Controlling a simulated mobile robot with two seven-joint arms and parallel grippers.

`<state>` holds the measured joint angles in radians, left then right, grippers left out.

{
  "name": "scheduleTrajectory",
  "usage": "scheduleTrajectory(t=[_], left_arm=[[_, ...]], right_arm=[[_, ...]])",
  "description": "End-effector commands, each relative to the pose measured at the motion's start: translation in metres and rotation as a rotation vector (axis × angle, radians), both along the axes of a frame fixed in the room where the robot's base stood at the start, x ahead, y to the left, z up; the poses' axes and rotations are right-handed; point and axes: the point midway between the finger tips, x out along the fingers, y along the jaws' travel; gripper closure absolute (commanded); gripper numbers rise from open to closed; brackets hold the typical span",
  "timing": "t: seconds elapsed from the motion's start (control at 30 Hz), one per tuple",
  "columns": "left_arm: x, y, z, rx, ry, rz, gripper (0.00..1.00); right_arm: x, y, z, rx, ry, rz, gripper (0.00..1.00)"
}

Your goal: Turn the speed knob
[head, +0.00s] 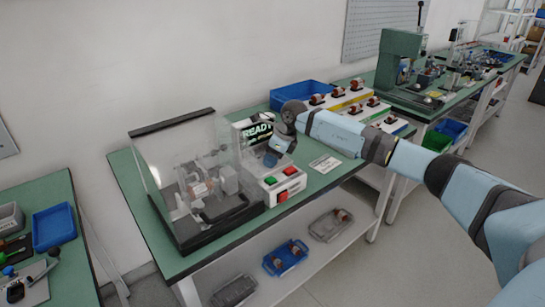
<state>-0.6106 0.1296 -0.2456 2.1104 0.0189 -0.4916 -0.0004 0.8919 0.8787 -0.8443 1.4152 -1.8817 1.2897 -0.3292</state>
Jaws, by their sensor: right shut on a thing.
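The test machine's white control box (262,190) stands on the green bench, with a lit display (257,131) reading READY. A green button (270,181) and red buttons (290,171) sit on its sloped front. My right gripper (271,158) reaches in from the right and points down at the panel, between the display and the buttons. It is shut on the speed knob, which is mostly hidden by the gripper. How far the knob is turned cannot be seen. My left gripper is not in view.
A clear cover (170,145) encloses the fixture left of the panel. A small label plate (325,163) lies on the bench (125,180) to the right. Behind it stand a blue bin (300,93) and racks of several stators. Trays (286,258) lie on the lower shelf.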

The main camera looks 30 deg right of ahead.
Motion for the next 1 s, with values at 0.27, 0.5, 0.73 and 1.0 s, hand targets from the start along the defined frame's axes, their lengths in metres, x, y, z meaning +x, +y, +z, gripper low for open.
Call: scheduleTrajectory(t=[0.27, 0.5, 0.73, 1.0], left_arm=[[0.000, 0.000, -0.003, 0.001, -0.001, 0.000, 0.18], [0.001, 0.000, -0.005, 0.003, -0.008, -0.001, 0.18], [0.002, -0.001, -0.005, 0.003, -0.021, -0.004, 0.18], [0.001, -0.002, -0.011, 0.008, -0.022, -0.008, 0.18]], right_arm=[[0.001, -0.001, 0.000, 0.001, -0.001, 0.109, 0.79], [0.002, -0.001, 0.000, 0.001, -0.001, 0.306, 0.79], [0.004, -0.002, -0.001, 0.002, -0.001, 0.514, 0.79], [0.004, -0.002, 0.000, 0.001, -0.001, 0.716, 0.79]])
